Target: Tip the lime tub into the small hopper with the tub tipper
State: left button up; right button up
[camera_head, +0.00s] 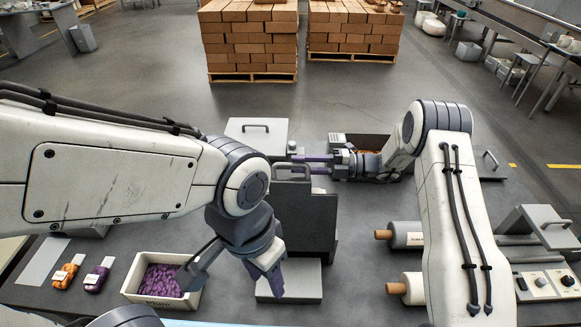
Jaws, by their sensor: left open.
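No lime tub shows in this view. A white tub (134,283) labelled "Plum", full of purple candies, sits on the bench at front left. My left gripper (229,279) is open, its fingers spread, with one finger over the tub's right side. A dark grey upright box-like unit (310,215) with a handle on top stands at centre, perhaps the tub tipper; I cannot be sure. My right gripper (305,164) points left beside that handle. Its two fingers are a little apart; whether they hold the handle is unclear. I cannot pick out the small hopper for certain.
A grey lid with a handle (252,129) is at the back. An orange-filled bin (338,141) is partly behind my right gripper. Two rollers (408,233) and a knob panel (548,283) are at right. Orange (66,273) and purple (97,277) packets lie at left.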

jog(key=d+b, duration=0.2)
jog(key=d, duration=0.5)
dwell(0.3)
